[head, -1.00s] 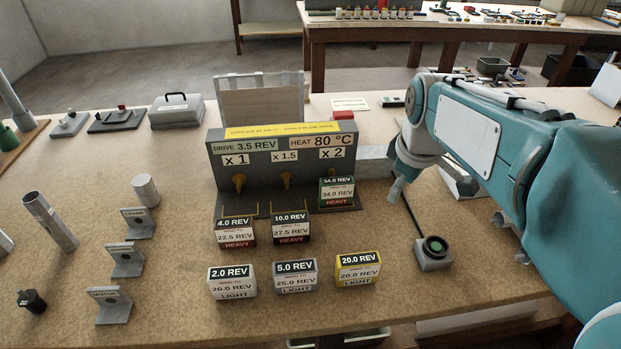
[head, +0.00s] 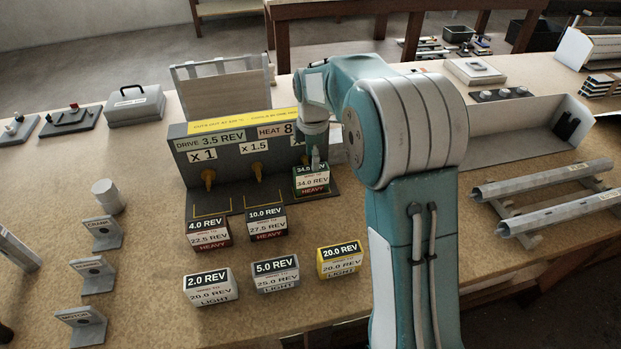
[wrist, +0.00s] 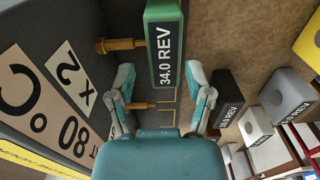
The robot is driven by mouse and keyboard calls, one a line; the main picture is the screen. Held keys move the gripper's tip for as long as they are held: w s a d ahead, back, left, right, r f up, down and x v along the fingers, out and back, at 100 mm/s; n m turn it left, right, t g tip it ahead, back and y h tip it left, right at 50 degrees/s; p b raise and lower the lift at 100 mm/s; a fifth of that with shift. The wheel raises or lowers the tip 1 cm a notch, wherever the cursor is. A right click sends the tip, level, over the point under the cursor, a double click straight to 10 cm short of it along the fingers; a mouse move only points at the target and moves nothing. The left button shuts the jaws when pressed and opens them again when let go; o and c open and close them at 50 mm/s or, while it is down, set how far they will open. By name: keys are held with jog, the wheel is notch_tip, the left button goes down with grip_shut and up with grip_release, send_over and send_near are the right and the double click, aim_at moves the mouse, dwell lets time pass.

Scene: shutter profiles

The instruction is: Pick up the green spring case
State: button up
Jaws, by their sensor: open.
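The green spring case (head: 311,181), marked 34.0 REV and HEAVY, stands upright at the x 2 place of the grey drive block (head: 240,150). My gripper (head: 315,165) points down just above it and hides part of its top edge. In the wrist view the open fingers (wrist: 161,75) are spread on either side of the green case (wrist: 165,45), with a gap on both sides. The near end of its top shows between the fingertips, and the rest extends beyond them. I see no contact.
A brass peg (wrist: 122,45) of the block points at the case. A white case (head: 210,287), a grey case (head: 275,274) and a yellow case (head: 340,261) stand in front. Rails (head: 545,190) lie at the right.

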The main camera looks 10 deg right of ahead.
aim_at(311, 176)
jog(key=f, duration=0.6)
jog(key=shift+s+a, duration=0.2)
jog(key=shift+a, duration=0.1)
jog(key=shift+d+f, duration=0.15)
jog(key=shift+f, duration=0.05)
grip_shut()
